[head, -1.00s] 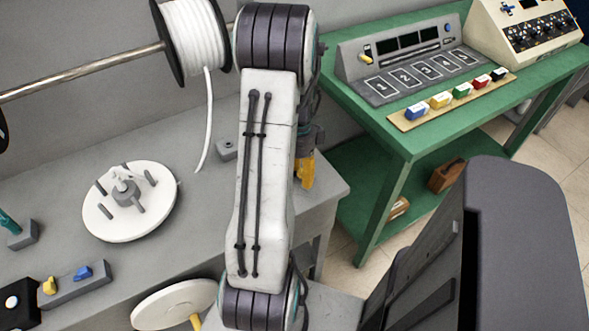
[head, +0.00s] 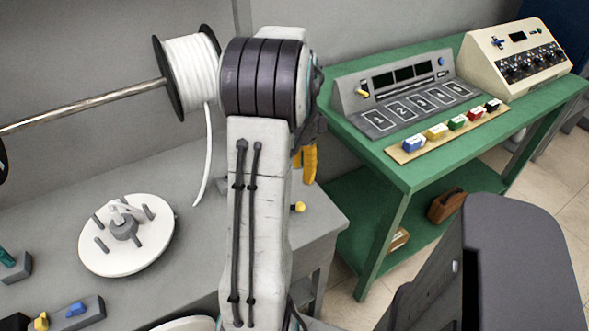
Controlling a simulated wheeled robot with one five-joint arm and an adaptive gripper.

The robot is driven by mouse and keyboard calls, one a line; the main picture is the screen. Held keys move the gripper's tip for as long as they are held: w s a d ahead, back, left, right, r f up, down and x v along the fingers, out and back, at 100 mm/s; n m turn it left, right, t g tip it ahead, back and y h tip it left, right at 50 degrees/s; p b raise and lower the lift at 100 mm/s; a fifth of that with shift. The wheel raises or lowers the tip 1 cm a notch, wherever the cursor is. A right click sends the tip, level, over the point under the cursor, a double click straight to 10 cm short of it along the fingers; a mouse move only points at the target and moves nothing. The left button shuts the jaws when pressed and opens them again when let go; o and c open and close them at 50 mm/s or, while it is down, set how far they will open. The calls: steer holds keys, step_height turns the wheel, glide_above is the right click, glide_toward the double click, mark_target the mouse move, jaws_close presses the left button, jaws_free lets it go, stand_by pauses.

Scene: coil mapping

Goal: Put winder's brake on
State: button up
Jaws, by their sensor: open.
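The winder, a white round plate (head: 105,257) with a grey hub and several upright pegs, sits on the grey bench at left. Its brake cannot be told for certain. A small yellow knob (head: 298,207) shows just right of my arm near the bench's right end, its base hidden by the arm. A grey block with a blue lever (head: 76,310) stands at lower left, with a yellow lever (head: 41,321) beside it. My gripper (head: 307,163) shows only its yellow fingers, open, behind my arm and above the knob in the picture. I see nothing between them.
A spool of white cable (head: 191,72) hangs on a metal rod, its loose end reaching down to the bench. A green table (head: 400,170) at right carries a numbered console (head: 405,90), coloured blocks and a cream instrument (head: 520,58). Another white disc (head: 185,324) is cut off below.

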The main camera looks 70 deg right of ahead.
steer(key=shift+c, duration=0.4)
